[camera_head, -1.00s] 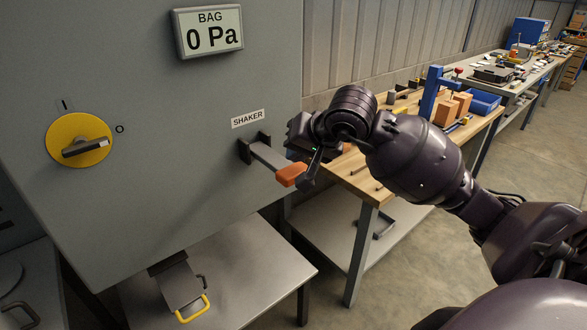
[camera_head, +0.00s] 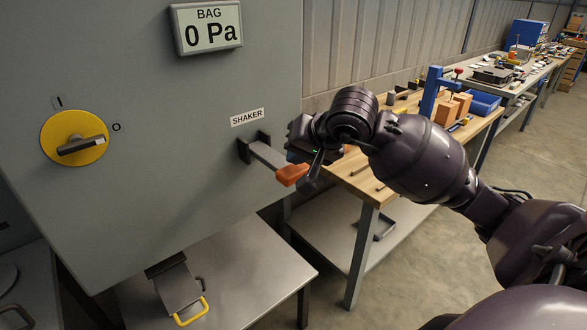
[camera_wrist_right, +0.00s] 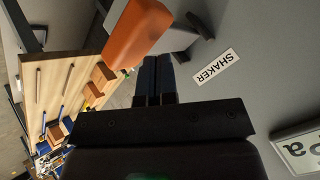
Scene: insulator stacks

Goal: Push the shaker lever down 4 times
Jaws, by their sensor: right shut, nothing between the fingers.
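The shaker lever is a grey bar (camera_head: 266,156) with an orange grip (camera_head: 292,174), sticking out from the grey cabinet below the SHAKER label (camera_head: 247,117). My right gripper (camera_head: 315,168) is shut and empty, right beside the orange grip in the head view. In the right wrist view its two dark fingers (camera_wrist_right: 155,78) are together, with the orange grip (camera_wrist_right: 137,32) just beyond and to the left of them. I cannot tell whether they touch the grip. My left gripper is not in view.
The grey cabinet (camera_head: 110,210) carries a BAG display (camera_head: 207,27) reading 0 Pa and a yellow rotary switch (camera_head: 73,138). A yellow-handled latch (camera_head: 180,292) hangs below. A wooden workbench (camera_head: 372,188) with tools and blocks stands behind my right arm.

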